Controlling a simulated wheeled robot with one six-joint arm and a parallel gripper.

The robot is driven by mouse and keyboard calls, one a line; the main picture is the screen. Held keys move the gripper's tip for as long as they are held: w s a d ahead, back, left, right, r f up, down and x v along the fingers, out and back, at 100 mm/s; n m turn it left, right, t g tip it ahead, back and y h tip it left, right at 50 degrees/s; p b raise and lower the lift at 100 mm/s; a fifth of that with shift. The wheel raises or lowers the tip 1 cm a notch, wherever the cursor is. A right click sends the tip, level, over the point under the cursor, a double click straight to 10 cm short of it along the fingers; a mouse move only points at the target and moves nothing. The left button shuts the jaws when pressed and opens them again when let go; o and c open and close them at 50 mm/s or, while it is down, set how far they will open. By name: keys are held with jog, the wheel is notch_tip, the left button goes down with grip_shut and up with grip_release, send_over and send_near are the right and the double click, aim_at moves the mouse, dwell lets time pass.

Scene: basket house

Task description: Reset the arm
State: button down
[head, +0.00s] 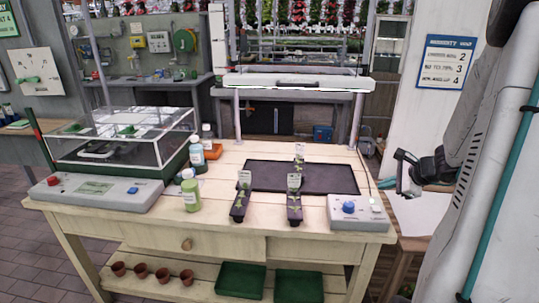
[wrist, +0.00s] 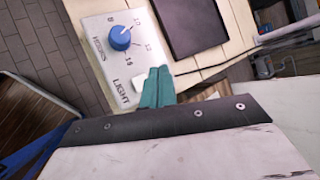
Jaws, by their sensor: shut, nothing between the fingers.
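My gripper (head: 397,182) hangs in the air off the right end of the wooden table, to the right of the light control box (head: 357,212). In the wrist view the teal fingers (wrist: 157,88) are together with nothing between them. Behind them the box (wrist: 95,30) shows its blue knob (wrist: 120,38), numbers around it and the word LIGHT. I cannot tell how far the fingertips are from the box.
The table (head: 225,222) carries a black tray (head: 330,178), two small planters (head: 294,209), bottles (head: 191,194) and a clear-lidded case (head: 120,145) on the left. An overhead light bar (head: 298,82) spans the back. A white wall with a sign (head: 447,62) stands at right.

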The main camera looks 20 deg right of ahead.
jog(key=s+a+r+n+g, duration=0.2)
jog(key=s+a+r+n, duration=0.2)
jog(key=a, duration=0.7)
jog(key=s+a+r+n+g+h, duration=0.1)
jog(key=s+a+r+n+g, duration=0.2)
jog(key=s+a+r+n, duration=0.2)
jog(key=s+a+r+n+g, duration=0.2)
jog(key=s+a+r+n, duration=0.3)
jog(key=s+a+n, duration=0.4)
jog(key=shift+s+a+n+g+h, duration=0.15)
jog(key=shift+a+n+g+h, duration=0.25)
jog(key=shift+a+n, duration=3.6)
jog(key=shift+a+m, duration=0.65)
jog(key=shift+m, duration=0.05)
